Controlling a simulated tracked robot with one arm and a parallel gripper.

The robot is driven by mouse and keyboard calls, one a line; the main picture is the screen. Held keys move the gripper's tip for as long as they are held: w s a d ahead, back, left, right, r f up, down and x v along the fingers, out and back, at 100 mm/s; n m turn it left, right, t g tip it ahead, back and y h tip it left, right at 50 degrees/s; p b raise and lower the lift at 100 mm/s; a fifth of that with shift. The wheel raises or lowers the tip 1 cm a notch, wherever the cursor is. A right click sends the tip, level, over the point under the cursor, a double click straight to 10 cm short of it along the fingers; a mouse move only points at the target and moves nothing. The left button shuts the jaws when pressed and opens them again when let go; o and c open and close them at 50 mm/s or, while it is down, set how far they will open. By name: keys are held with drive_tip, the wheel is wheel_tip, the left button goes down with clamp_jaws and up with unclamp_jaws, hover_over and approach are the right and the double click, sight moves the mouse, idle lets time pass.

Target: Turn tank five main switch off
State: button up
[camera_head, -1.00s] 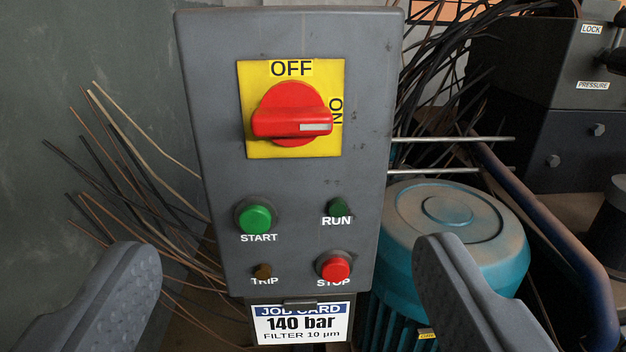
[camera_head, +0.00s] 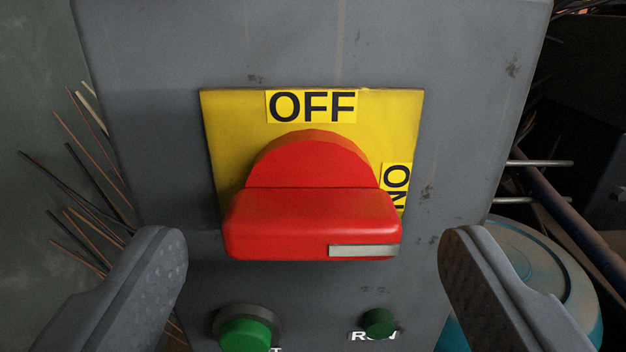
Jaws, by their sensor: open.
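The red main switch (camera_head: 312,215) sits on a yellow plate (camera_head: 235,120) on the grey control box (camera_head: 160,80). Its handle lies horizontal, and the pale marker at its right end points right, towards the ON label (camera_head: 396,187). The OFF label (camera_head: 312,106) is at the top of the plate. My gripper (camera_head: 312,245) is open, one finger at the lower left and one at the lower right. The switch handle shows between them, and neither finger touches it in the picture. No tank number shows.
Below the switch are a green start button (camera_head: 245,330) and a dark green run lamp (camera_head: 379,323). Loose wires (camera_head: 85,180) stick out left of the box. A teal motor (camera_head: 540,265) and metal rods (camera_head: 540,163) are at the right.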

drive_tip(key=shift+w, duration=0.9)
drive_tip(key=c, duration=1)
